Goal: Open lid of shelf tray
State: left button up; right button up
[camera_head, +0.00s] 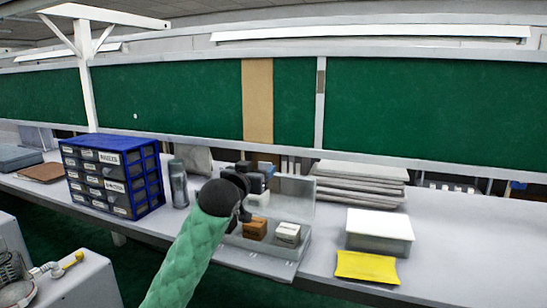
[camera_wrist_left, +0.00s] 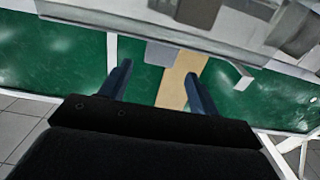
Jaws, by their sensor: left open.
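A shallow grey tray (camera_head: 261,266) sits near the front edge of the workbench, with a brown box and a grey-white box inside. A clear panel (camera_head: 294,193), which looks like its lid, stands raised at the back of the tray. My left gripper (camera_head: 243,204) is at the tray's left side, above its rim, partly hidden by my wrist; I cannot tell whether it touches the panel. In the left wrist view its two fingers (camera_wrist_left: 158,72) are apart with nothing seen between them. My right gripper is not in view.
A blue drawer cabinet (camera_head: 113,177) and a grey canister (camera_head: 178,184) stand to the left. A white-lidded box (camera_head: 379,224) and a yellow tray (camera_head: 367,267) are to the right. Flat grey stacked bags (camera_head: 360,182) lie behind.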

aim_at(264, 163)
pick_arm(q)
jog(key=shift+w+d+r+p, duration=0.25)
jog(key=shift+w+p, duration=0.25)
jog(key=shift+w, duration=0.05)
jog(key=shift+w+d+r+p, duration=0.2)
jog(key=shift+w+d+p, duration=0.05)
jog(key=shift+w+p, duration=0.3)
jog(key=x, duration=0.1)
jog(key=p+x, duration=0.1)
jog(key=x, duration=0.1)
jog(key=p+x, duration=0.1)
jog(key=shift+w+d+f, duration=0.15)
jog(key=shift+w+f, duration=0.15)
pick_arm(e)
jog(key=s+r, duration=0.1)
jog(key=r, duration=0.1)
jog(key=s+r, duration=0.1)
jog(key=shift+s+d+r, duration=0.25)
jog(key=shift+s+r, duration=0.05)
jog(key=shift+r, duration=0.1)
pick_arm(q)
jog(key=shift+w, duration=0.1)
jog(key=shift+c, duration=0.2)
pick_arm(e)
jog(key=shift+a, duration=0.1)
